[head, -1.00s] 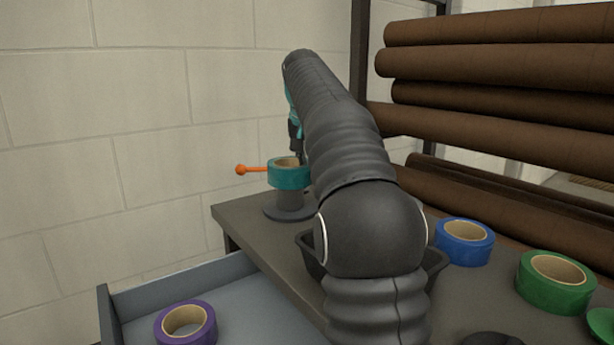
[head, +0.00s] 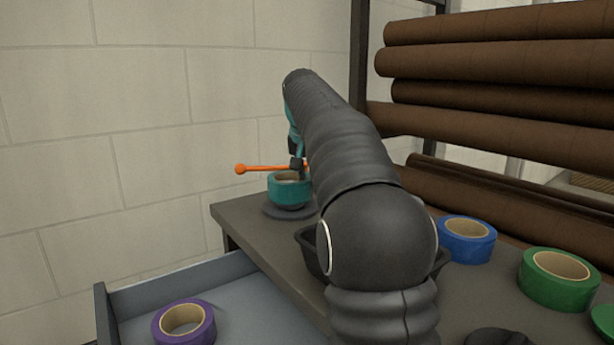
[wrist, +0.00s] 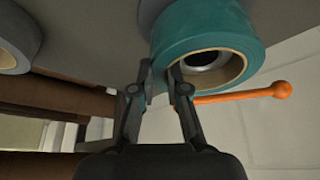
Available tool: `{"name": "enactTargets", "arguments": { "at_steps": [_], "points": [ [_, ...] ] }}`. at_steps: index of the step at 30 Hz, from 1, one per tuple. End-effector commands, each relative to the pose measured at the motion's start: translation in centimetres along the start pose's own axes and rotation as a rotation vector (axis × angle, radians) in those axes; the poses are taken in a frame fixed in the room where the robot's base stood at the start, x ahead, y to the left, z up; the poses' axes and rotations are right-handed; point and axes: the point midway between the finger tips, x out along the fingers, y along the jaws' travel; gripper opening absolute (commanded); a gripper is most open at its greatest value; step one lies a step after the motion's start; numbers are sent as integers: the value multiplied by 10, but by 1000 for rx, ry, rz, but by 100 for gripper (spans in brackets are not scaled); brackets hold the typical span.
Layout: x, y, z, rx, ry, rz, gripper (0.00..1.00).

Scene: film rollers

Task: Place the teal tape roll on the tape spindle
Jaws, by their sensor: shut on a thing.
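The teal tape roll (head: 289,190) sits low at the tape spindle, just above or on its round grey base (head: 272,212). In the wrist view the teal roll (wrist: 208,35) has a tan core, and a grey, shiny spindle post (wrist: 205,60) shows inside it, so the roll is around the post. My gripper (wrist: 161,78) is shut on the roll's wall, one finger inside the core and one outside. In the head view my gripper (head: 298,168) is partly hidden by my arm. Whether the roll touches the base is not clear.
An orange ball-ended lever (head: 262,169) crosses just above the roll, close to my gripper. A black bin (head: 312,252), a blue roll (head: 466,240) and a green roll (head: 556,279) stand on the table to the right. A purple roll (head: 184,324) lies in the open drawer (head: 255,308).

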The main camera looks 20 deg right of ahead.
Motion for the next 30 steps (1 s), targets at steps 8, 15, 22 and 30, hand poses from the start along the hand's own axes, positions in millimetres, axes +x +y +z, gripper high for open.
{"name": "enactTargets", "arguments": {
  "at_steps": [8, 15, 22, 30],
  "points": [
    [11, 0, 5, -3, -24, 8, 39],
    [11, 0, 6, -3, -25, 7, 39],
    [9, 1, 4, -1, -18, 6, 39],
    [3, 0, 1, -2, -13, 4, 39]
  ]
}}
